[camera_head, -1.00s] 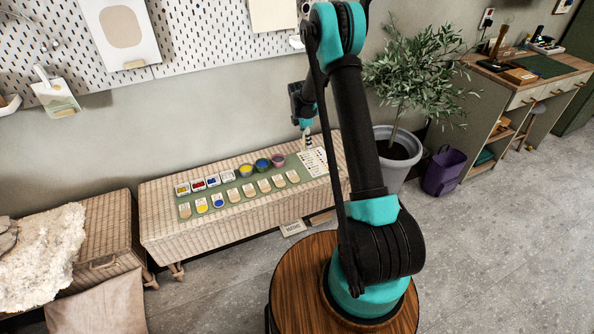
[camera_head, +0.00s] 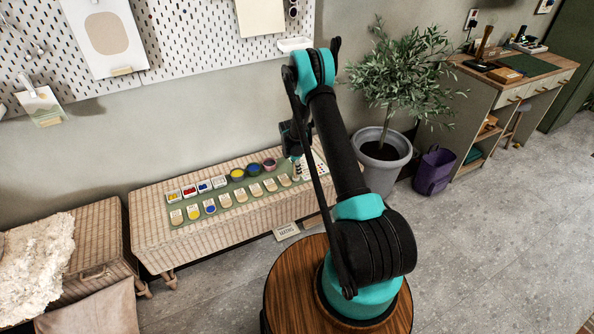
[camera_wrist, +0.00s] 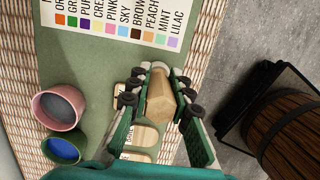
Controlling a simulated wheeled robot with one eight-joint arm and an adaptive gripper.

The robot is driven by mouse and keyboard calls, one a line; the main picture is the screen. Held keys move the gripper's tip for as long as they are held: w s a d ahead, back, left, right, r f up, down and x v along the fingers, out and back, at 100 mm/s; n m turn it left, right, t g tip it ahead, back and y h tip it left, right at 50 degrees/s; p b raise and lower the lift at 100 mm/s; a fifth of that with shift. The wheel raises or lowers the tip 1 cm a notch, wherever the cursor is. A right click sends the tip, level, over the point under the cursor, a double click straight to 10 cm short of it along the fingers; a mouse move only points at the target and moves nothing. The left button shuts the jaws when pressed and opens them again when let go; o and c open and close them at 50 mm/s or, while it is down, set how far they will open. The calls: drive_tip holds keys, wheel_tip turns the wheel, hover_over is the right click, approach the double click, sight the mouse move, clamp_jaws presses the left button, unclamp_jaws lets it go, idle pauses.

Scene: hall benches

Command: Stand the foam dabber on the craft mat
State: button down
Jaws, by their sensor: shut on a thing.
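My gripper (camera_wrist: 157,85) is shut on a tan, faceted, wood-like piece, which I take to be the foam dabber (camera_wrist: 158,104). The piece sits between the two fingertips; its far end is hidden from the wrist camera. In the head view my gripper (camera_head: 297,168) is above the right end of the wicker bench, and the dabber is too small to make out. A green mat (camera_head: 240,207) lies on this bench under the gripper. Another dark green mat (camera_head: 527,65) lies on the desk at the upper right. I cannot tell which is the craft mat.
On the bench stand paint pots, including a pink pot (camera_wrist: 58,106) and a green-rimmed pot with blue (camera_wrist: 64,149), plus label cards and a colour chart (camera_wrist: 125,15). A potted tree (camera_head: 385,160) and a purple bin (camera_head: 434,170) stand between bench and desk (camera_head: 480,95).

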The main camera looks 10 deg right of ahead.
drive_tip(key=shift+f, duration=0.15)
drive_tip(key=c, duration=1.4)
unclamp_jaws()
drive_tip(key=r, duration=0.4)
drive_tip(key=a+r, duration=0.1)
drive_tip(key=r, duration=0.7)
drive_tip(key=shift+s+a, duration=0.3)
drive_tip(key=shift+a, duration=0.05)
drive_tip(key=s+d+r+m+t+y, duration=0.1)
drive_tip(key=s+d+r+m, duration=0.1)
drive_tip(key=s+r+m, duration=0.5)
drive_tip(key=s+d+r+m, duration=0.2)
drive_tip(key=s+r+m, duration=0.1)
drive_tip(key=s+r, duration=0.7)
drive_tip(key=s+d+r+m+t, duration=0.1)
drive_tip(key=s+m, duration=0.4)
drive_tip(key=s, duration=0.6)
drive_tip(key=s+r+m+t, duration=0.1)
drive_tip(key=s+m, duration=0.5)
drive_tip(key=s, duration=0.6)
drive_tip(key=shift+d+r+m+t+y, duration=0.3)
drive_tip(key=shift+d+y, duration=0.05)
drive_tip(key=shift+y, duration=0.05)
